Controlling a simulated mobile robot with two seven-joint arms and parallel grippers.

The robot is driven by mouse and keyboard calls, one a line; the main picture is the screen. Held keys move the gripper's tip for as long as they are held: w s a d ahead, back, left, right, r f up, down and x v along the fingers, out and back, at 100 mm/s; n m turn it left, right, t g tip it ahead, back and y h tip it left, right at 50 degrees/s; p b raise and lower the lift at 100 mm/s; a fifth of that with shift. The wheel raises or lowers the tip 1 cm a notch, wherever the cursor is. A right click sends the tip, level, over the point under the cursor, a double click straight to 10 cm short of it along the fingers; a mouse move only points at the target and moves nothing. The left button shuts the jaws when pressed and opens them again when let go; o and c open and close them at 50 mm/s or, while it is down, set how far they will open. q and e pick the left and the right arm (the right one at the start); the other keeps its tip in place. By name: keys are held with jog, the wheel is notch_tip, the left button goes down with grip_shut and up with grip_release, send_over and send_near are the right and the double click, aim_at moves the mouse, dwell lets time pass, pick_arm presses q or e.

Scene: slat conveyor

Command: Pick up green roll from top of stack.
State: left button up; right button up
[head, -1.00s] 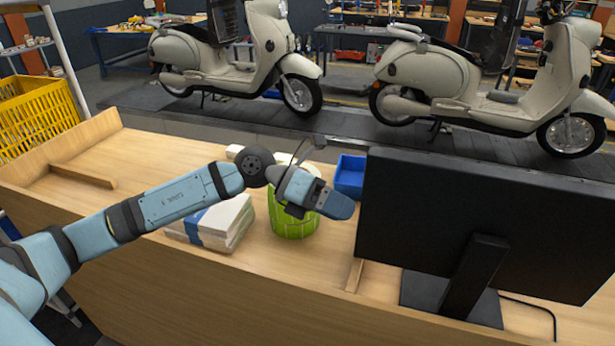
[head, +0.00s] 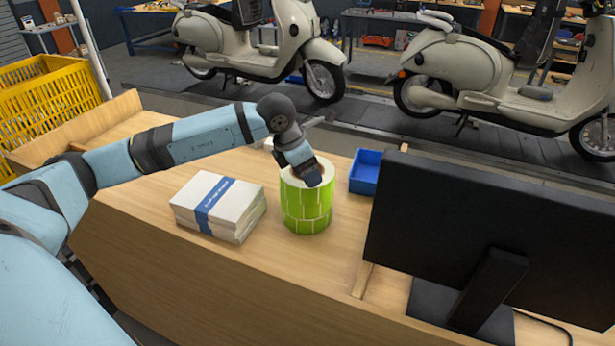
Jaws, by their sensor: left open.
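The green roll stack (head: 306,212) stands upright on the wooden bench, bright green with pale lines around it and a whitish top. I cannot clearly tell where the top roll ends and the one below begins. My left gripper (head: 313,182) reaches in from the upper left and points down at the top of the stack. It is open and overlaps the near right part of the top rim; whether it touches is unclear. Its fingertips are small and partly hidden by the gripper body. My right gripper is out of view.
A paper stack with a blue band (head: 222,204) lies left of the rolls. A blue bin (head: 365,172) stands to the right. A black monitor (head: 490,240) blocks the bench's right side. The bench front (head: 260,275) is clear. A yellow crate (head: 50,112) is at far left.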

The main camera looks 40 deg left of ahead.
pick_arm(q)
jog(key=shift+w+d+f+p, duration=0.15)
jog(key=shift+f+p, duration=0.2)
jog(key=shift+f, duration=0.1)
jog(key=p+x, duration=0.1)
jog(key=x, duration=0.3)
jog(key=shift+w+f, duration=0.1)
jog(key=c, duration=0.7)
grip_shut()
